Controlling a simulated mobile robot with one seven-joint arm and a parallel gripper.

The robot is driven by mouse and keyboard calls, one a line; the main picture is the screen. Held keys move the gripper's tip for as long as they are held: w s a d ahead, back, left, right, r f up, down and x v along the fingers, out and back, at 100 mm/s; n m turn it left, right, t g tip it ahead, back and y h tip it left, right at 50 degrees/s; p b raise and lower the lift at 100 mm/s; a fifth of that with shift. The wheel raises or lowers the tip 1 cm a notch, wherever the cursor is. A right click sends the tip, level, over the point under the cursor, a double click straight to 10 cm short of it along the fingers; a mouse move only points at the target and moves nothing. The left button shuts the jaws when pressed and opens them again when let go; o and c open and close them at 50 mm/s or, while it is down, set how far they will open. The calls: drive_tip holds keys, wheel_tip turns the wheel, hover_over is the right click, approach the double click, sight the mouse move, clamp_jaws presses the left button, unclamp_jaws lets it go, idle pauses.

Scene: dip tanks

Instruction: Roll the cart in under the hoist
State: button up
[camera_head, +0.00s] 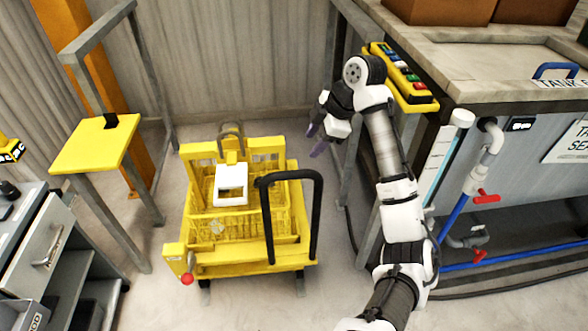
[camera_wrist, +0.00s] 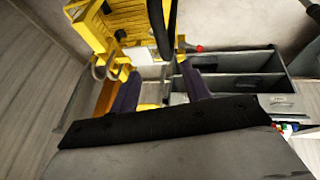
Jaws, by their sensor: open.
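The yellow cart (camera_head: 250,270) stands on the floor in the middle of the head view, with a wire basket (camera_head: 268,212) and a white block or tag (camera_head: 231,184) on it. A black push handle (camera_head: 317,215) rises at its right side, and a red-knobbed lever (camera_head: 187,279) is at its front left. My gripper (camera_head: 316,142) is open and empty, in the air to the right of and behind the cart, apart from the handle. In the wrist view the cart (camera_wrist: 128,18) shows beyond my open fingers (camera_wrist: 160,95). I cannot make out the hoist for certain.
A grey frame with a yellow plate (camera_head: 92,146) stands left of the cart. A drawer cabinet (camera_head: 38,245) is at the lower left. At right is a tank bench (camera_head: 500,75) with a yellow button box (camera_head: 405,80), pipes and a hose. Some bare floor (camera_head: 160,300) surrounds the cart.

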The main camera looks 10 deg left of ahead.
sight(293, 172)
drive_tip(key=x, duration=1.3)
drive_tip(key=shift+s+d+f, duration=0.1)
drive_tip(key=shift+s+f, duration=0.05)
drive_tip(key=shift+f, duration=0.3)
clamp_jaws()
